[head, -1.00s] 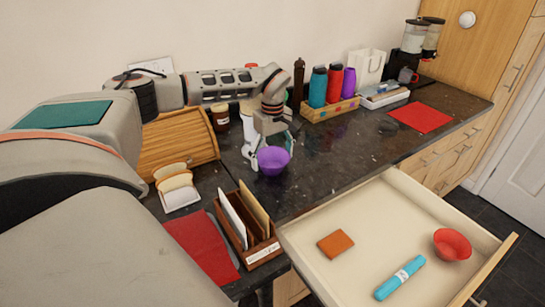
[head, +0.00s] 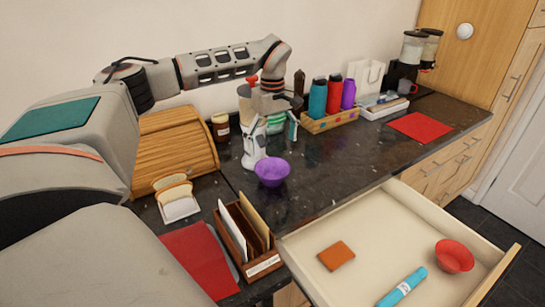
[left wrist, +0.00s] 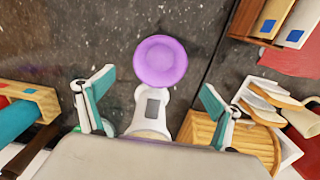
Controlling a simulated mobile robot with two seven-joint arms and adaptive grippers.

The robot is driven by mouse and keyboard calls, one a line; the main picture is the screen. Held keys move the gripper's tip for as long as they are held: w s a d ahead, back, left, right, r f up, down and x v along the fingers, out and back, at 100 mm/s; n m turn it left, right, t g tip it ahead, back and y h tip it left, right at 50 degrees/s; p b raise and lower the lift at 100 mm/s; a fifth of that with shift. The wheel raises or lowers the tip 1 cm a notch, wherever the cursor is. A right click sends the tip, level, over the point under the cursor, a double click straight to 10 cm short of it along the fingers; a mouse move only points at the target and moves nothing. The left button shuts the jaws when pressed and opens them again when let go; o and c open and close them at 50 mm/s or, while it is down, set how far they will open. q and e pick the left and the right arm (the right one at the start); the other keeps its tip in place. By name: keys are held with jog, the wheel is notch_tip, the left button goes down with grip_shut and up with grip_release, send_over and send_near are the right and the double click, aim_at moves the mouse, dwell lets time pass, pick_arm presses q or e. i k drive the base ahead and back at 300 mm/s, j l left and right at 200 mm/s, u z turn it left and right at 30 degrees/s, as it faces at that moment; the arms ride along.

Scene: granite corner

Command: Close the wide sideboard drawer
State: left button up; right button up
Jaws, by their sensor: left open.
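The wide drawer (head: 385,225) stands pulled out from under the dark counter at the lower right of the head view. Inside lie a brown-orange square item (head: 336,256), a teal roll (head: 403,288) and a red bowl (head: 455,256). My left gripper (head: 272,128) is open and empty above the counter, behind the purple bowl (head: 272,171) and apart from it. The left wrist view shows its spread fingers (left wrist: 158,86), with the purple bowl (left wrist: 160,61) beyond them. My right gripper is not in view.
A white appliance (head: 254,150) stands close by the left gripper. A letter holder (head: 243,240), bread slices (head: 175,195) and a wooden bread box (head: 175,150) stand left. Bottles in a wooden tray (head: 330,122) stand behind. The counter right of the purple bowl is mostly clear.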

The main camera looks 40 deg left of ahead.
aim_at(393, 230)
jog(key=k+l, duration=0.75)
jog(key=l, duration=0.2)
